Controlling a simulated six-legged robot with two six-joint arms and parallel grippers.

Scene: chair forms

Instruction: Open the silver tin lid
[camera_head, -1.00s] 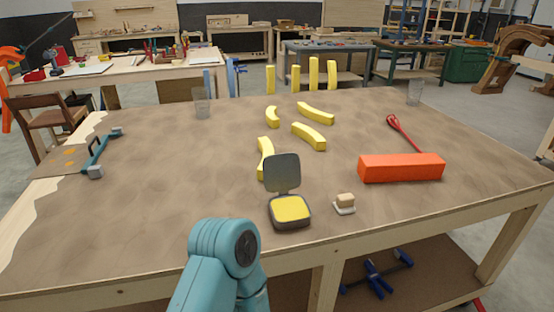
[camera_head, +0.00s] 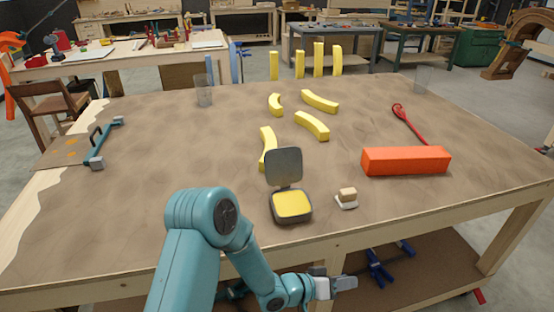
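The silver tin (camera_head: 290,218) stands near the front edge of the table, with a yellow filling or inside face showing. Its grey lid (camera_head: 284,167) stands upright at the back of the tin, swung open. My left gripper (camera_head: 342,284) is low in front of the table's front edge, below and right of the tin and apart from it. Its fingers are small and seen from the side, so I cannot tell whether they are open or shut. My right gripper is out of view.
A small brush-like block (camera_head: 347,197) lies right of the tin, and an orange block (camera_head: 406,161) is farther right. A curved yellow piece (camera_head: 268,146) lies just behind the lid. The table's front edge (camera_head: 400,228) lies between gripper and tin.

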